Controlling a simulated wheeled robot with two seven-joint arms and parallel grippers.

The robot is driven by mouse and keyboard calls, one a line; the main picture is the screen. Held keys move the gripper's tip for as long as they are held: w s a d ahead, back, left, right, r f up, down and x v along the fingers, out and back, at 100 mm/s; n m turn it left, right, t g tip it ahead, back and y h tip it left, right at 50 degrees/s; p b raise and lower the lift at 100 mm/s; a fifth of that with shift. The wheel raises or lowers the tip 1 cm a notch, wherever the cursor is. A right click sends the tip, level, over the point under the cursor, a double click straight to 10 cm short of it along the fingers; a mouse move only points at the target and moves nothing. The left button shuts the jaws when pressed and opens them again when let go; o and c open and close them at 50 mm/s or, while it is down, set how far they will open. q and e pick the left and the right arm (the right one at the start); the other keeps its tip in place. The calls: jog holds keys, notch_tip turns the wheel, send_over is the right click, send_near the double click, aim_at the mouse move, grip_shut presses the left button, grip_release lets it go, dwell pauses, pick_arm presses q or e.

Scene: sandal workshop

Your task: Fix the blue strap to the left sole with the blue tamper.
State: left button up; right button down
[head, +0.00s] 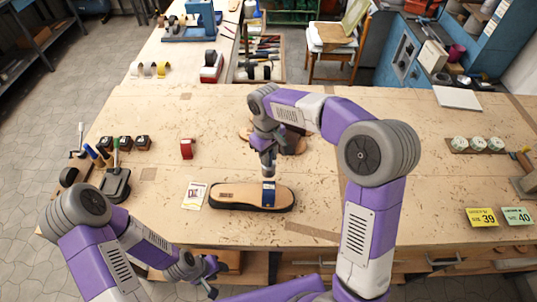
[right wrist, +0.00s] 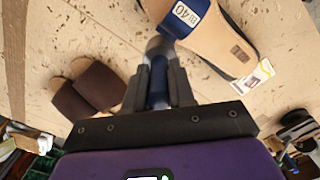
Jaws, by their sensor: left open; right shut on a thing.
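A tan-topped sole with a dark edge (head: 235,194) lies flat on the workbench, and it also shows in the right wrist view (right wrist: 215,35). The blue strap (head: 268,196) lies across its right part; its label reading 40 shows in the right wrist view (right wrist: 180,17). My right gripper (head: 267,152) is shut on the blue tamper (right wrist: 158,84), with the grey head pointing down over the strap. I cannot tell whether the head touches the strap. My left gripper (head: 210,277) is open and empty, low at the bench's front edge.
Brown-strapped sandals (right wrist: 95,83) lie behind the sole, partly hidden by my right arm in the head view. A small card (head: 195,196) lies left of the sole. Size tags (head: 481,217) lie at right.

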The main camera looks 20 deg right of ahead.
notch_tip(320, 180, down, 4)
jog(key=b, duration=0.2)
jog(key=shift+b, duration=0.3)
notch_tip(320, 180, up, 4)
jog(key=p, duration=0.4)
jog(key=shift+r, duration=0.25)
jog(key=shift+f, duration=0.15)
jog(key=shift+f+b, duration=0.1)
jog(key=shift+b, duration=0.2)
notch_tip(320, 180, down, 4)
jog(key=shift+r+b, duration=0.15)
jog(key=shift+b, duration=1.1)
jog(key=shift+r+p, duration=0.35)
jog(key=shift+r, duration=0.05)
jog(key=shift+r+p, duration=1.35)
jog(key=shift+r, duration=0.2)
